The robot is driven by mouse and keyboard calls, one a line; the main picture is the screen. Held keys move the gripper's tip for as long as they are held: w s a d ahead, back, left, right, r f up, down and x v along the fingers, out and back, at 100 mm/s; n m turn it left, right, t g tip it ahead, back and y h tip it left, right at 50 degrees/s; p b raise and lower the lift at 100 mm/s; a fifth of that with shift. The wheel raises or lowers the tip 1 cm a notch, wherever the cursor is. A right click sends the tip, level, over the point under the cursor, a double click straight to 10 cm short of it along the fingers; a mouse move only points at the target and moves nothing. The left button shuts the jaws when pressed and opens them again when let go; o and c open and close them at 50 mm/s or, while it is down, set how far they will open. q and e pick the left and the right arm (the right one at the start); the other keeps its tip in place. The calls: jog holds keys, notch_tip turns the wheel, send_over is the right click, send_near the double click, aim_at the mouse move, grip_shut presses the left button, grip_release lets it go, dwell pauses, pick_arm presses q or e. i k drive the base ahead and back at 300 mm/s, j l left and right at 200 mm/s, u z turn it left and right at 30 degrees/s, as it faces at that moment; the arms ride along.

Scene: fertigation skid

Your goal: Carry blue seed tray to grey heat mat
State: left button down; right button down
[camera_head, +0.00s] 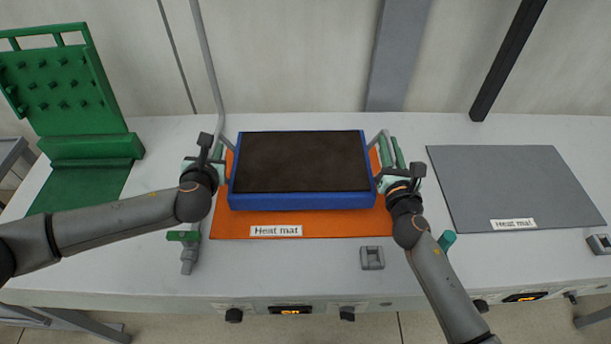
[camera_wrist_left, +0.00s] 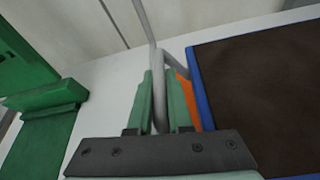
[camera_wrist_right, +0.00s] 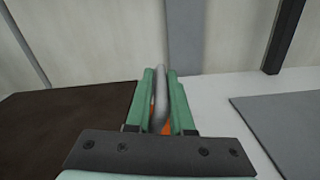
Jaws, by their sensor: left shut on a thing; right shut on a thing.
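The blue seed tray (camera_head: 300,201), filled with dark brown soil, sits level over the orange heat mat (camera_head: 345,226); I cannot tell whether it touches the mat. Its blue edge also shows in the left wrist view (camera_wrist_left: 203,105). My left gripper (camera_head: 219,152) is shut on the grey loop handle (camera_wrist_left: 160,95) at the tray's left end. My right gripper (camera_head: 391,152) is shut on the grey handle (camera_wrist_right: 161,85) at its right end. The grey heat mat (camera_head: 515,185) lies flat and empty at the right of the bench.
A green pegboard stand (camera_head: 62,90) is at the left. A grey pipe with a green-handled valve (camera_head: 184,236) runs beside my left gripper. A small grey block (camera_head: 372,258) and a teal cylinder (camera_head: 447,240) are near the front. White bench shows between the mats.

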aim_at(514, 182)
jog(key=l, duration=2.9)
